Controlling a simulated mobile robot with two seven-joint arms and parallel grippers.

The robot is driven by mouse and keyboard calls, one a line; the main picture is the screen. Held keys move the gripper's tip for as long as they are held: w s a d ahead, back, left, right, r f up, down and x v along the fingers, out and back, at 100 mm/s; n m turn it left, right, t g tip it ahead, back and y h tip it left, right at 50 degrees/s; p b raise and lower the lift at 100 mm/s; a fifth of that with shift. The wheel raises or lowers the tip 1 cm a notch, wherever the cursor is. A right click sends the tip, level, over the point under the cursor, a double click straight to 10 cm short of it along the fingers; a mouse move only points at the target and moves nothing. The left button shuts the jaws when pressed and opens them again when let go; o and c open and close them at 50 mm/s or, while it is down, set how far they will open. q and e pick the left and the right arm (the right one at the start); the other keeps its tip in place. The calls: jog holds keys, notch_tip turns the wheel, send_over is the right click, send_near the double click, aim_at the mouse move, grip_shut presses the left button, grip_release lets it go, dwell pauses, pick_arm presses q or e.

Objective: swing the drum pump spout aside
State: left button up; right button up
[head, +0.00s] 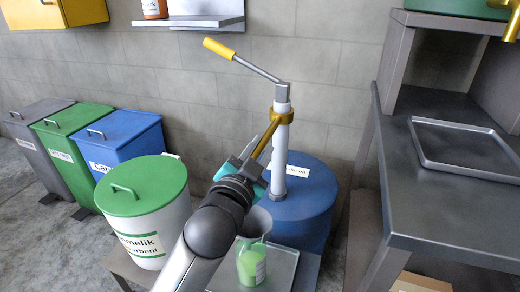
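The drum pump has an upright white column (280,150) on a blue drum (305,205), with a yellow-gripped handle (219,48) pointing up and left. Its yellow spout (268,136) leaves the column and slopes down to the left. My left gripper (256,162) is at the lower end of the spout, at or touching it. My own wrist hides the fingertips, so I cannot tell whether they close on it. Below the spout, a clear jug (251,264) with green liquid and a grey funnel-like top stands on a tray (283,266). My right gripper is out of view.
A white bin with a green lid (142,186) stands left of my arm. Grey, green and blue bins (117,135) line the wall. A grey bench (465,210) with an empty tray (465,146) is at the right. A wall shelf (205,21) is above.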

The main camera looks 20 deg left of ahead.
pick_arm(q)
grip_shut()
dwell(1.0)
